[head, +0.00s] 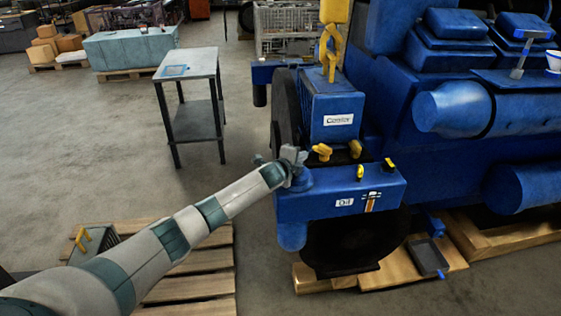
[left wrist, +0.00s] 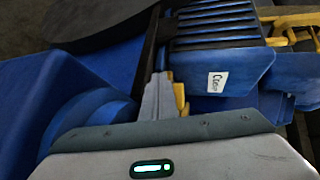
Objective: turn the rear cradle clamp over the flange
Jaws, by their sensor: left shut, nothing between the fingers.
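A yellow clamp (head: 321,152) sits on the blue engine block just right of my left gripper (head: 294,156). A second yellow clamp (head: 355,148) sits farther right, at the foot of the blue cooler (head: 332,108). I cannot tell for sure which is the rear one. My left gripper is shut and empty. In the left wrist view, its fingers (left wrist: 158,98) point toward the ribbed cooler (left wrist: 215,40), with a yellow clamp (left wrist: 180,97) close beside them, partly hidden. I cannot tell whether they touch. The flange is not clearly visible. My right gripper is not in view.
A yellow hook (head: 328,50) hangs above the cooler. The blue block labelled Oil (head: 320,205) carries small yellow parts. A large blue engine (head: 470,150) fills the right. A grey side table (head: 188,68) stands left, with open floor around it; a pallet (head: 190,285) lies below my arm.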

